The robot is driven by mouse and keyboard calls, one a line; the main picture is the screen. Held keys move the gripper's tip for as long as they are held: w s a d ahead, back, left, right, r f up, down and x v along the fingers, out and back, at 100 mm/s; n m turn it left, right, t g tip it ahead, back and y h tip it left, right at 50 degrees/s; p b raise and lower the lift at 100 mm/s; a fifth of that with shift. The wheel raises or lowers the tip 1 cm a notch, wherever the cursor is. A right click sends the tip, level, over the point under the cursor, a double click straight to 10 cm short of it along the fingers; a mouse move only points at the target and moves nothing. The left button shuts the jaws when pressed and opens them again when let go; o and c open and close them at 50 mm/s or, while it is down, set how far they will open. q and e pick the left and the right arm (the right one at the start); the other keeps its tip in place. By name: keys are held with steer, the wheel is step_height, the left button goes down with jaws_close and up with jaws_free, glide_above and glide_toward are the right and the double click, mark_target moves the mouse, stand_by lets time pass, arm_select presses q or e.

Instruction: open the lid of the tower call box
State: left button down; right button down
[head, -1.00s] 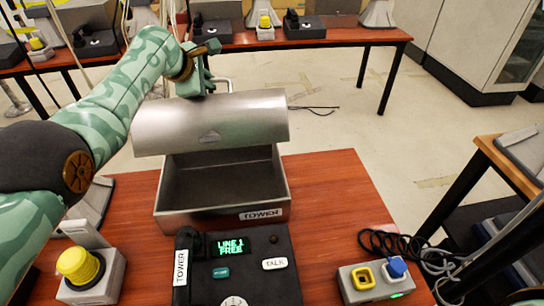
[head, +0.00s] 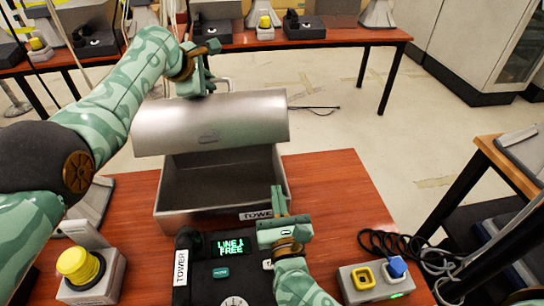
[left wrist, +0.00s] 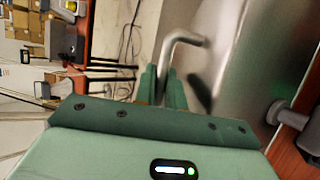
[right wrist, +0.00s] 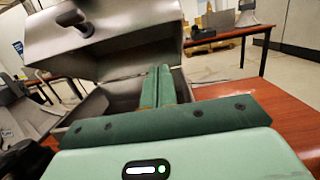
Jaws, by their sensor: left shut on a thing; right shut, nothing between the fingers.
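The tower call box (head: 180,207) is a grey metal box labelled TOWER on its front. Its curved silver lid (head: 165,130) stands raised, tilted back, and the inside of the box shows. My left gripper (head: 208,88) is behind the lid's upper edge, shut on the bent metal lid handle (left wrist: 185,38), which shows between its fingers in the left wrist view. My right gripper (head: 278,200) is shut and empty, over the box's front right edge, and partly covers the TOWER label. In the right wrist view the shut fingers (right wrist: 160,85) point toward the open box (right wrist: 120,92).
A black TOWER phone unit (head: 205,285) with a green display sits in front of the box. A yellow button (head: 80,266) stands at left, and a grey box with yellow and blue parts (head: 370,290) at right. The red-brown table (head: 335,190) is bare right of the box.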

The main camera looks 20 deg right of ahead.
arm_select(q)
steer(key=shift+f, duration=0.15)
arm_select(e)
steer(key=w+d+r, duration=0.1)
steer(key=w+r, duration=0.3)
steer(key=w, duration=0.4)
steer(key=shift+w+d+r, duration=0.15)
steer(key=shift+w+d, duration=0.05)
steer(key=shift+d, duration=0.15)
